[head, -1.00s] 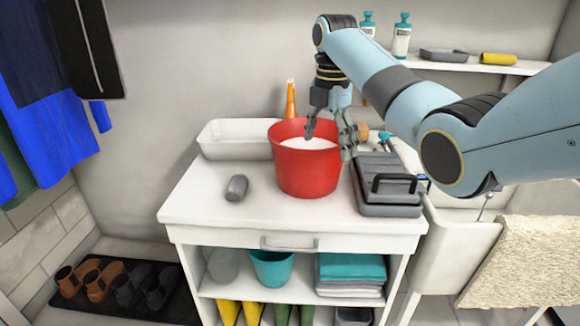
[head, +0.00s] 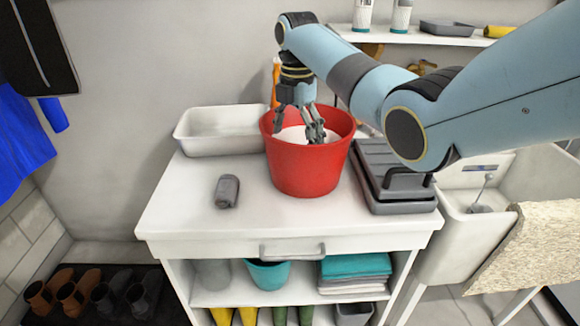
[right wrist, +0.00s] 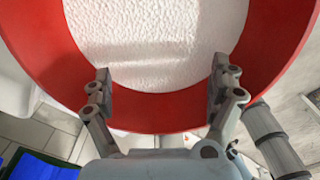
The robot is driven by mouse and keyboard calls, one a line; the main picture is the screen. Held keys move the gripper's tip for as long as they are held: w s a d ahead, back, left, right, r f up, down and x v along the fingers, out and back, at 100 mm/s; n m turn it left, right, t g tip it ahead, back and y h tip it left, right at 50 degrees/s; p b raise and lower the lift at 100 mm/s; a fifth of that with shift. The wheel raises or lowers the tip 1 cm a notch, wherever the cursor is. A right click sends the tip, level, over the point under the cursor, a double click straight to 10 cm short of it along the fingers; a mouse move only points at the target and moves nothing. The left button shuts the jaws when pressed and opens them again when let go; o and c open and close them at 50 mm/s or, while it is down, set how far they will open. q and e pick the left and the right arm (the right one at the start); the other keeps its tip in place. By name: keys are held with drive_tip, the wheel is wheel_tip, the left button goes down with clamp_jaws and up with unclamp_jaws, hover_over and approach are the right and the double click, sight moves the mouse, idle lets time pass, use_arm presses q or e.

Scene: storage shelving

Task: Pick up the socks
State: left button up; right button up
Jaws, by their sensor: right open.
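A dark grey rolled bundle, seemingly the socks (head: 227,191), lies on the white cabinet top (head: 180,215), left of a red bucket (head: 306,170). My right gripper (head: 305,124) is over the bucket's mouth, its fingers pointing down toward the white contents. In the right wrist view, my right gripper (right wrist: 163,78) is open, its fingers apart with nothing between them. The bucket's red wall (right wrist: 45,50) and white textured contents (right wrist: 150,40) fill that view; the grey bundle does not show there. How deep the fingertips are is unclear. My left gripper is not in view.
A white tray (head: 222,113) stands behind the bundle, and a grey case (head: 400,195) right of the bucket. An orange bottle (head: 275,80) is behind the bucket. A sink (head: 475,215) is at the right. The cabinet's front left is clear.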

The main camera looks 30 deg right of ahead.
drive_tip(key=f, duration=0.4)
drive_tip(key=shift+a+f+b, duration=0.25)
drive_tip(key=shift+a+b, duration=0.05)
drive_tip(key=shift+a, duration=0.1)
drive_tip(key=shift+f, duration=0.55)
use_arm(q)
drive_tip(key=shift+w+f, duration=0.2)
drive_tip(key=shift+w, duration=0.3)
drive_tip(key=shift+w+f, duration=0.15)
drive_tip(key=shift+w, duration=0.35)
use_arm(e)
drive_tip(key=shift+c, duration=1)
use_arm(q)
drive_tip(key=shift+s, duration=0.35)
use_arm(e)
drive_tip(key=shift+r, duration=0.1)
drive_tip(key=c, duration=0.7)
